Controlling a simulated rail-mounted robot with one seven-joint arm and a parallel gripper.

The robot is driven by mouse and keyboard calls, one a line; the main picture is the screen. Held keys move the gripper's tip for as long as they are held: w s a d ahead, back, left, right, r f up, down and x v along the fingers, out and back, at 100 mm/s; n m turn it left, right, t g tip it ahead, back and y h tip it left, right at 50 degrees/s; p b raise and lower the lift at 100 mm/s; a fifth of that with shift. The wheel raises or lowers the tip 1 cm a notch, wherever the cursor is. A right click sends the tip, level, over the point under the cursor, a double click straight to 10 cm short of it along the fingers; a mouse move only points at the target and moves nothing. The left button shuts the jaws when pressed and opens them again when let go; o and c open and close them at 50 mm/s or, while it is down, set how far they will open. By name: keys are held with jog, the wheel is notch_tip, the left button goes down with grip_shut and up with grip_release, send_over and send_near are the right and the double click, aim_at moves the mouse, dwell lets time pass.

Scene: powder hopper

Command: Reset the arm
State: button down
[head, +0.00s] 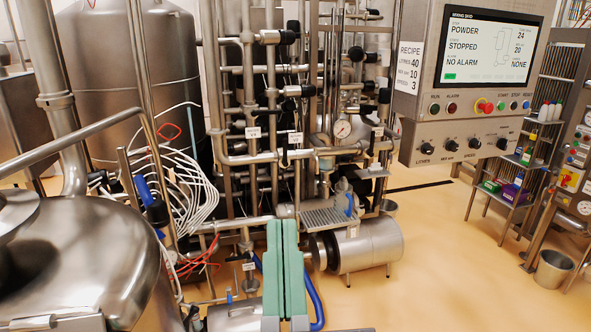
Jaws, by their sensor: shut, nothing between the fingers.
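My gripper (282,224) shows at the bottom centre of the head view as two long teal-green fingers. They point up the picture, side by side and shut, with nothing visible between them. The fingertips show in front of the pipework and the steel motor. The rest of my arm is mostly below the lower edge of the view.
A domed steel vessel (85,265) fills the lower left. Pipework (250,110) stands behind, with loose white hoses (190,185) at left. A steel motor (368,246) lies right of my gripper. A control panel (470,85) reads "STOPPED", "NO ALARM".

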notch_tip(320, 180, up, 30)
jog(key=s+h+p, duration=0.1)
jog(key=s+p, duration=0.1)
jog(key=p, duration=2.6)
jog(key=shift+s+d+r+t, duration=0.2)
jog(key=shift+d+t, duration=0.15)
jog(key=shift+t, duration=0.05)
